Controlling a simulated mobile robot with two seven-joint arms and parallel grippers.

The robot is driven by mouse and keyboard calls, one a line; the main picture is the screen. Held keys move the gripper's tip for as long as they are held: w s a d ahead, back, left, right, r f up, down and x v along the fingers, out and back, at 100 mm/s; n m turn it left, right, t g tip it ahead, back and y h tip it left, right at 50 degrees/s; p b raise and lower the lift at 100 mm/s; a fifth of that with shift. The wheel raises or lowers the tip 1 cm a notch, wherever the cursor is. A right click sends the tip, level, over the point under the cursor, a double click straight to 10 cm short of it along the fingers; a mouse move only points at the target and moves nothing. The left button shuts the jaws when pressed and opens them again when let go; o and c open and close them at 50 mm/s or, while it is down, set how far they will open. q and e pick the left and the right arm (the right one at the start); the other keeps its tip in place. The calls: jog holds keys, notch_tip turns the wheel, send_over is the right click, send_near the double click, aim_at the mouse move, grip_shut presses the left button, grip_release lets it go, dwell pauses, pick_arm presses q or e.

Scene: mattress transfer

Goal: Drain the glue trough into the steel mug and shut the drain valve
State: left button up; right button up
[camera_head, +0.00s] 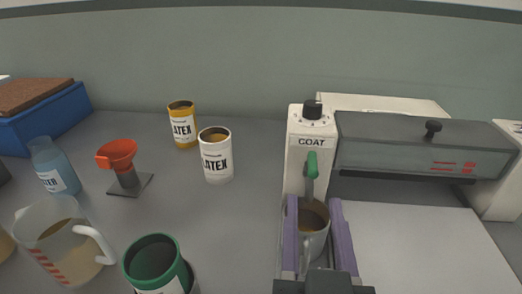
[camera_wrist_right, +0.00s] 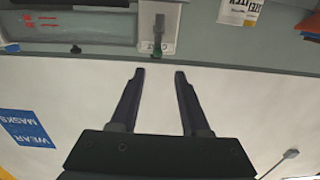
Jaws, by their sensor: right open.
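The coating machine has a white end block (camera_head: 310,130) marked COAT and a long grey trough housing (camera_head: 425,150) to its right. A green valve handle (camera_head: 312,163) hangs on the front of the end block. The steel mug (camera_head: 313,240) is below the valve, with a brownish inside. My right gripper (camera_head: 313,202) has its two purple fingers spread, one on each side of the mug in the head view. I cannot tell whether they touch it. The right wrist view shows the open fingers (camera_wrist_right: 159,72) with nothing visible between them. My left gripper is not in view.
A blue crate (camera_head: 50,125) is far left. A WEAR MASKS sign (camera_wrist_right: 27,127) shows in the wrist view.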

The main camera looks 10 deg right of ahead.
aim_at(313, 165)
jog(key=b+x, duration=0.1)
jog(key=x, duration=0.2)
jog(key=b+x, duration=0.1)
jog(key=x, duration=0.2)
jog(key=b+x, duration=0.1)
jog(key=x, duration=0.3)
jog(key=shift+s+d+f, duration=0.15)
jog(key=shift+d+f, duration=0.05)
jog(key=shift+d, duration=0.05)
grip_shut()
